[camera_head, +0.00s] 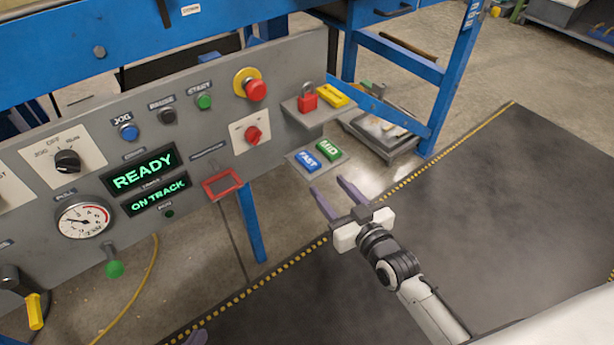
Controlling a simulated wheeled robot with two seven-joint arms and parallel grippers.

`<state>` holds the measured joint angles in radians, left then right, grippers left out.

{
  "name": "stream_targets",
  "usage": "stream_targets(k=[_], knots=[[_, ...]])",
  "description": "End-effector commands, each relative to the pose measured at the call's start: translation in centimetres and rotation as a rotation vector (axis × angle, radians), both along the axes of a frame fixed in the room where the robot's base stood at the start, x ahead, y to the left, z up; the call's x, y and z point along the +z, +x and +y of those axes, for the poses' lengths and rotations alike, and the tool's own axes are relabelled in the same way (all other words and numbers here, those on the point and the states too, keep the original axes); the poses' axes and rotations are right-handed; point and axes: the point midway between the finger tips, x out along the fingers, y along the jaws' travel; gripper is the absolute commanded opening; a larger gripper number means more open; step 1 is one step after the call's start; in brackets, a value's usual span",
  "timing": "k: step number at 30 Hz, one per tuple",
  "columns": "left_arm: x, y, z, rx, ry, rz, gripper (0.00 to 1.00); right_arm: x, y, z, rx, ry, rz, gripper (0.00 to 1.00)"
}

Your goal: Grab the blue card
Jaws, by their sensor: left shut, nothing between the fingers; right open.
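The blue card (307,160), marked FAST, lies on a small grey ledge on the right part of the control panel, beside a green card (328,150) marked MID. My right gripper (332,188) is open and empty, its fingers pointing up toward the ledge. In the picture its tips are just below the blue card and apart from it.
A shelf above the cards holds a red padlock (307,97) and a yellow block (332,95). A red frame (222,184) sits on the grey panel (200,130), left of the cards. Buttons, a gauge (83,218) and a green-knobbed lever (114,268) stick out. The dark mat (470,210) is clear.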

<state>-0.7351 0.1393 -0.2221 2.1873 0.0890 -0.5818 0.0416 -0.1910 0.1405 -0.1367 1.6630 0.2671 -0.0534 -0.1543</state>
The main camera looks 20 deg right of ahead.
Motion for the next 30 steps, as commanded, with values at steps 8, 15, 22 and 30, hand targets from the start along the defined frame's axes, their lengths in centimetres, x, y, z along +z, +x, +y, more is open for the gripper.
stream_targets(k=[8, 15, 22, 30], knots=[[-1.2, 0.5, -0.7, -0.029, -0.001, 0.027, 0.00, -0.5, 4.3, 0.3, -0.006, 0.001, -0.023, 0.46], [-1.7, 0.7, -1.1, -0.049, 0.002, 0.046, 0.00, -0.7, 6.1, 0.7, -0.005, 0.002, -0.022, 0.46], [-2.8, 1.1, -2.0, -0.092, 0.007, 0.087, 0.00, -1.2, 9.5, 1.2, -0.005, 0.003, -0.022, 0.46], [-2.9, 1.0, -2.3, -0.111, 0.011, 0.105, 0.00, -1.2, 10.7, 1.4, -0.005, 0.000, -0.019, 0.46]])
